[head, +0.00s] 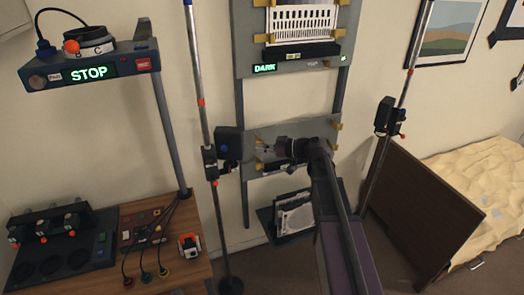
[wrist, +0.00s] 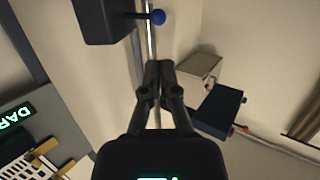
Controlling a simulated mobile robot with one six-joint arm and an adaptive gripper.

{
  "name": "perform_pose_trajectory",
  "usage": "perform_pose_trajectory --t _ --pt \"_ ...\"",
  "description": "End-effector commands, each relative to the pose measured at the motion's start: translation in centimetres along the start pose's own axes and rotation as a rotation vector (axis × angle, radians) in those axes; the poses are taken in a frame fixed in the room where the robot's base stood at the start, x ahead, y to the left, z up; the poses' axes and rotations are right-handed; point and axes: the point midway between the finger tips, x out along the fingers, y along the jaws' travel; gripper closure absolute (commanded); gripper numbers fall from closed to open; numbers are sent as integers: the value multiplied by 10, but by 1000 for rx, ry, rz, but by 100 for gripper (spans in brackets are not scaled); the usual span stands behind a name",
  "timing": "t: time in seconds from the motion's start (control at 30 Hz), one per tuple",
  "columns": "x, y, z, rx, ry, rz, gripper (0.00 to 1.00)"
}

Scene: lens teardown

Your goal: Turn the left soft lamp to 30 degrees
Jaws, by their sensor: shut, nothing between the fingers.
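The left soft lamp (head: 229,143) is a dark box on the left upright pole in the head view. It has a blue knob on its clamp and red knobs lower on the fitting. In the wrist view a dark box (wrist: 104,20) and a blue knob (wrist: 158,17) by a pale pole appear to be this lamp, beyond my fingertips. My gripper (wrist: 158,68) is shut and empty. In the head view my gripper (head: 267,149) is to the right of the lamp, in front of the rack; contact is not visible. The lamp's exact angle cannot be read.
A grey rack with a DARK sign (head: 265,69) stands behind my arm. A second lamp (head: 385,115) is on the right pole. A shelf with a STOP sign (head: 88,73) and a wooden bench (head: 190,215) are at left. A brown panel (head: 420,212) stands at right.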

Motion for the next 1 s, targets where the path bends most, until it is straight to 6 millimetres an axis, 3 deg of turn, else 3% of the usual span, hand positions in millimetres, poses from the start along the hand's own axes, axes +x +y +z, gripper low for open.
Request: perform_pose_trajectory --t 0.6,1.0 --pt "90 1 1 0 0 0 100" --pt "109 1 0 1 0 2 100"
